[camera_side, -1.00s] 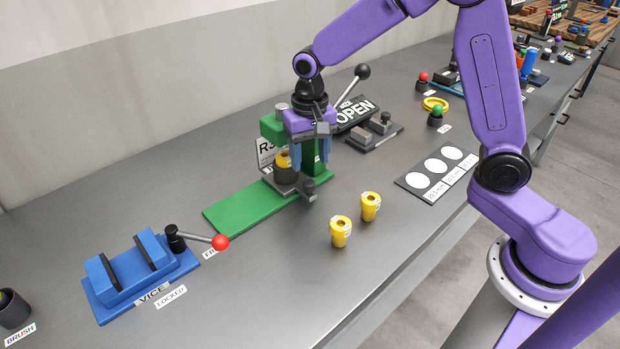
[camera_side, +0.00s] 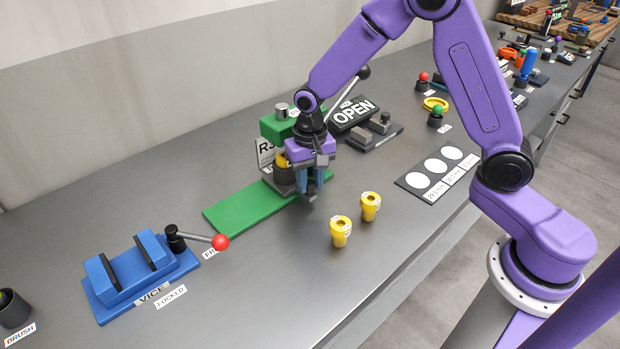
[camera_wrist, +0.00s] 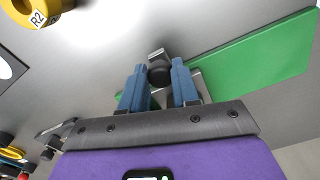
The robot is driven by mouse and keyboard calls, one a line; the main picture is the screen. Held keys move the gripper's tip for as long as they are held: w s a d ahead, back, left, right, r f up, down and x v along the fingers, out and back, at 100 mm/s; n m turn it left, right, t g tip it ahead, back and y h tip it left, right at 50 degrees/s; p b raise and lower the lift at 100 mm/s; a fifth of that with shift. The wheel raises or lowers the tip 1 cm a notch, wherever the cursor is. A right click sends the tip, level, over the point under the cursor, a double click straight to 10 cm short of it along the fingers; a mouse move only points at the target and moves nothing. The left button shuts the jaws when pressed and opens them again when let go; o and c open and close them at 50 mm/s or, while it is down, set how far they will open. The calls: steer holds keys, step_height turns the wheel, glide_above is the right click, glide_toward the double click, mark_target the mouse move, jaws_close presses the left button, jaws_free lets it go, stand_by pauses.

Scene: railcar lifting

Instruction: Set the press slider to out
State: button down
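The press (camera_side: 272,128) is green, with a long green base (camera_side: 240,212) that also shows in the wrist view (camera_wrist: 262,62). Its dark grey slider (camera_side: 284,184) carries a cup with a yellow piece (camera_side: 282,161), below the press head. My gripper (camera_side: 312,188) points down at the front end of the slider and partly hides it. In the wrist view its two blue fingers (camera_wrist: 158,72) stand apart, one on each side of the slider's dark round knob (camera_wrist: 159,73). I see gaps beside the knob; contact is not clear.
Two yellow flanged pieces (camera_side: 340,231) (camera_side: 370,206) stand at the right front of the press. A blue vice (camera_side: 128,276) with a red-tipped lever is at the left. A black card with white circles (camera_side: 436,170) lies right.

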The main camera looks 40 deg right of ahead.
steer(key=a, duration=1.4)
steer(key=shift+a+r, duration=0.1)
steer(key=shift+a, duration=0.15)
steer(key=c, duration=0.8)
jaws_free()
steer(key=shift+a, duration=0.1)
steer(key=shift+r, duration=0.1)
step_height(320, 180, up, 17)
steer(key=shift+r, duration=0.1)
